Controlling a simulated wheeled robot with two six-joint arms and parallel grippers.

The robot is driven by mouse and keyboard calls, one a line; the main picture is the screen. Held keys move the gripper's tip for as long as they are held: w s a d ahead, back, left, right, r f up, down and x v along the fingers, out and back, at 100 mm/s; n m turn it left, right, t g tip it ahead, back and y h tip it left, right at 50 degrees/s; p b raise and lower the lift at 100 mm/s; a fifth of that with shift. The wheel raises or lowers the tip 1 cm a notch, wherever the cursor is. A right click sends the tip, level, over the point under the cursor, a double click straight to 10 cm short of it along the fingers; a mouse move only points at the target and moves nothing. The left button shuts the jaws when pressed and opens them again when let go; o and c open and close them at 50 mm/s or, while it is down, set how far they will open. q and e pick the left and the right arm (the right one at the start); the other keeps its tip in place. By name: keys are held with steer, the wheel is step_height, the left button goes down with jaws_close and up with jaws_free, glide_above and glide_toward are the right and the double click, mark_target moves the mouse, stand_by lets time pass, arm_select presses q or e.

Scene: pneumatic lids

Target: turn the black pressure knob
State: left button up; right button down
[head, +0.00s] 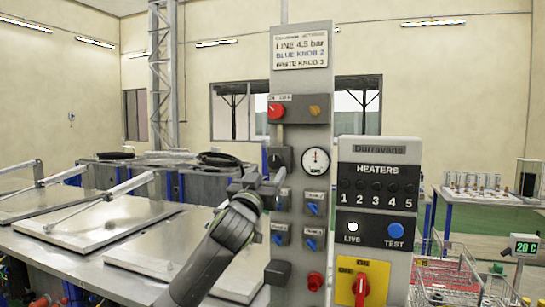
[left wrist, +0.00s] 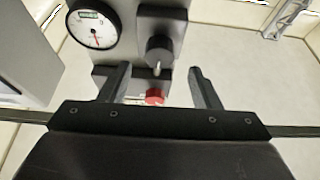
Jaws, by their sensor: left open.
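The black pressure knob (head: 279,158) is on the tall grey panel column, left of a round white pressure gauge (head: 316,161). In the left wrist view, which looks upside down, the black knob (left wrist: 159,52) carries a pale pointer mark and the gauge (left wrist: 93,27) is to its left. My left gripper (head: 268,187) is just below and left of the knob in the head view. In the left wrist view its open fingers (left wrist: 160,70) are spread, with the knob in line with the gap, a little beyond the tips. No contact shows. My right gripper is not in view.
A red knob (head: 276,110) sits above the black knob, with several blue knobs below. A heater box (head: 378,150) and a yellow plate with a red switch (head: 361,284) stand to the right. Metal lids (head: 110,222) lie on the bench at left.

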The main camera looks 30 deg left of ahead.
mark_target(274, 162)
arm_select(q)
steer(key=shift+p+x, duration=0.9)
steer(key=shift+x, duration=1.55)
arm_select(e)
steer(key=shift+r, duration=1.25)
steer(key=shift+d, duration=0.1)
